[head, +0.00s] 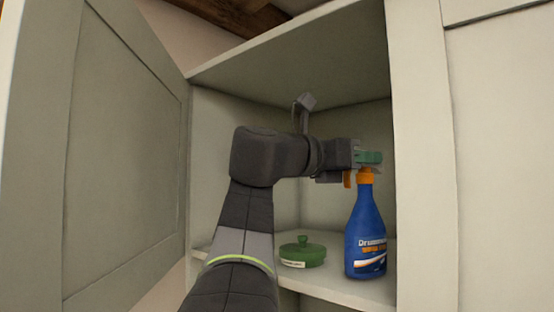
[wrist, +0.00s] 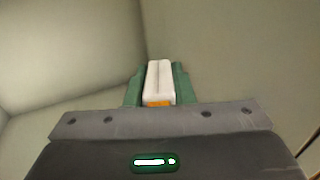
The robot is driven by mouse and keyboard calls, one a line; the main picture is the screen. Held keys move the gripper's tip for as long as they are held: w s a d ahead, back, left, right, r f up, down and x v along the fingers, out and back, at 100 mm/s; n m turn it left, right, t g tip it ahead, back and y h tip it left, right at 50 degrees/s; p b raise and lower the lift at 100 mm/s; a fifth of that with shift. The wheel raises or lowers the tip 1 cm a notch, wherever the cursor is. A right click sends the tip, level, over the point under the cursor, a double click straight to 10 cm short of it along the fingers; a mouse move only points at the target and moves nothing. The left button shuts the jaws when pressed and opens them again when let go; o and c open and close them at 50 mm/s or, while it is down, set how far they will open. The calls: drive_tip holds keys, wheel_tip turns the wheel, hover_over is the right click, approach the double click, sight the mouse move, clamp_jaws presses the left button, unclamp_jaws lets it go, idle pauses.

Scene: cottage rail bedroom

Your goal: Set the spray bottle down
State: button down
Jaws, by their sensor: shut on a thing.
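The spray bottle (head: 366,232) is blue with an orange neck and a printed label. It is upright inside the cabinet at the right, with its base at the level of the shelf (head: 330,288); I cannot tell whether it touches the shelf. My gripper (head: 369,157) is at the bottle's top, shut on its spray head. In the wrist view the white and orange spray head (wrist: 160,82) sits between the green fingers of my gripper (wrist: 159,86). The rest of the bottle is hidden there.
A green lidded dish (head: 302,252) with a knob stands on the shelf left of the bottle. The cabinet door (head: 120,150) is open at the left. The cabinet's right frame (head: 422,150) is close beside the bottle.

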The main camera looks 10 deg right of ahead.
drive_tip(key=c, duration=1.3)
unclamp_jaws()
drive_tip(key=shift+f, duration=0.1)
drive_tip(key=shift+o, duration=0.2)
drive_tip(key=shift+a, duration=0.1)
drive_tip(key=b+v, duration=0.2)
drive_tip(key=v, duration=0.9)
drive_tip(key=shift+s+a+r, duration=0.2)
drive_tip(key=shift+a+r, duration=0.05)
drive_tip(key=shift+a, duration=0.1)
drive_tip(key=shift+o, duration=0.3)
